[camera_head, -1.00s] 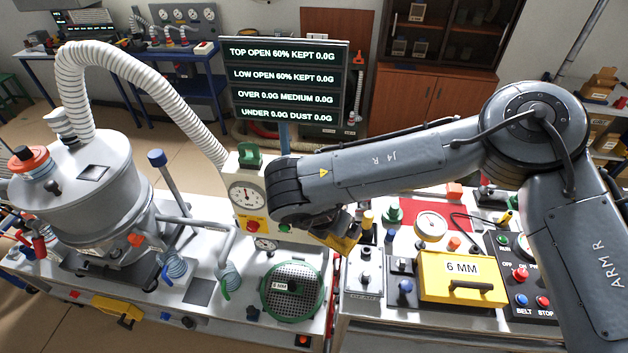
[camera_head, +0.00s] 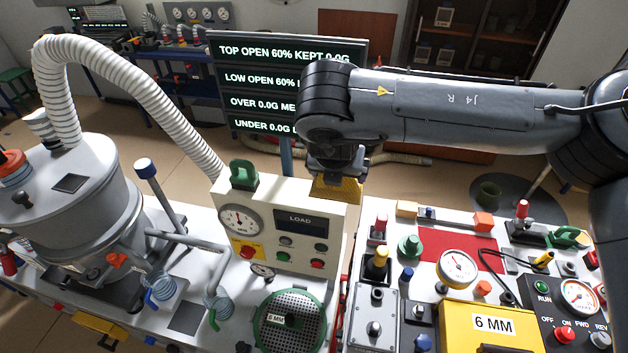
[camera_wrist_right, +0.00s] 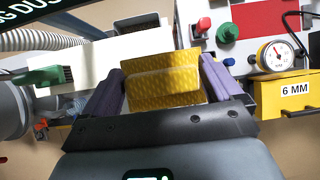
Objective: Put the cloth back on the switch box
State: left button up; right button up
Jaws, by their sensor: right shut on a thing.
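The yellow cloth (camera_head: 338,188) is held by my right gripper (camera_head: 340,174), hanging near the top right end of a cream box. In the right wrist view the folded cloth (camera_wrist_right: 163,78) sits between the two purple fingers of my right gripper (camera_wrist_right: 163,88). The cream box (camera_head: 262,215) has a gauge, a LOAD panel and buttons, and looks like the switch box. Its pale surface (camera_wrist_right: 85,75) shows behind the cloth in the right wrist view. I cannot tell whether the cloth touches it. My left gripper is not in view.
A green handle (camera_head: 243,174) stands on the box's left top. A grey vessel with a white hose (camera_head: 165,110) is at left. A yellow 6 MM box (camera_head: 480,330), a gauge (camera_head: 458,268) and several knobs crowd the right bench. A display board (camera_head: 235,80) stands behind.

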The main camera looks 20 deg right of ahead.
jog(key=w+a+f, duration=0.1)
jog(key=w, duration=0.1)
jog(key=w+a+f, duration=0.1)
jog(key=w+f, duration=0.1)
jog(key=w, duration=0.1)
jog(key=w+f+p, duration=0.1)
jog(key=w, duration=0.1)
jog(key=shift+w+a+f, duration=0.25)
jog(key=shift+a+f, duration=0.15)
jog(key=shift+f+p, duration=0.35)
jog(key=shift+f, duration=1.65)
jog(key=shift+f, duration=0.2)
jog(key=o, duration=0.7)
jog(key=shift+r, duration=0.15)
